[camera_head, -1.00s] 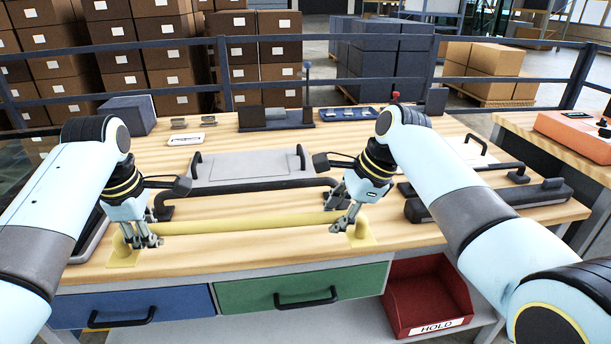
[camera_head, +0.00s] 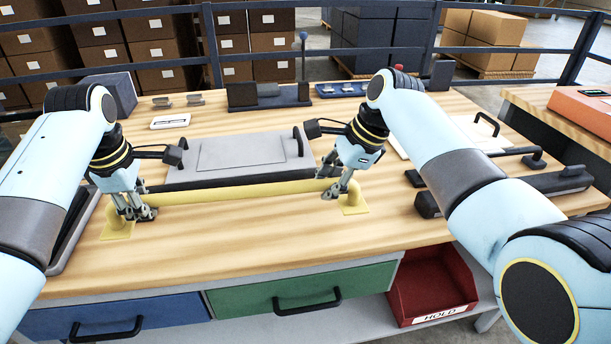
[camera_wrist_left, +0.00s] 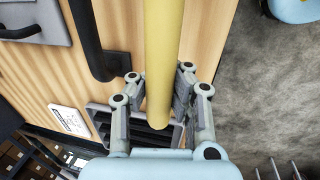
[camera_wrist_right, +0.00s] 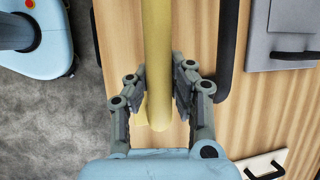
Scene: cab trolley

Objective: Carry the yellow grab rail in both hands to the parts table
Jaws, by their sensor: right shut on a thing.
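The yellow grab rail (camera_head: 240,190) lies crosswise over the near part of the wooden bench (camera_head: 250,255), with a flat foot at each end. I cannot tell whether its feet touch the wood. My right gripper (camera_head: 338,190) is shut on the rail near its right end; the right wrist view shows the rail (camera_wrist_right: 158,45) between the fingers (camera_wrist_right: 160,85). My left gripper (camera_head: 132,210) has its fingers around the rail near the left end. In the left wrist view a small gap shows between one finger and the rail (camera_wrist_left: 164,50), so its grip is unclear.
A black bar (camera_head: 215,182) lies just behind the rail, with a grey lidded panel (camera_head: 245,152) beyond. A dark long part (camera_head: 500,190) lies at right. Another table (camera_head: 530,95) with an orange case (camera_head: 585,112) stands far right. A red HOLD bin (camera_head: 430,285) sits below.

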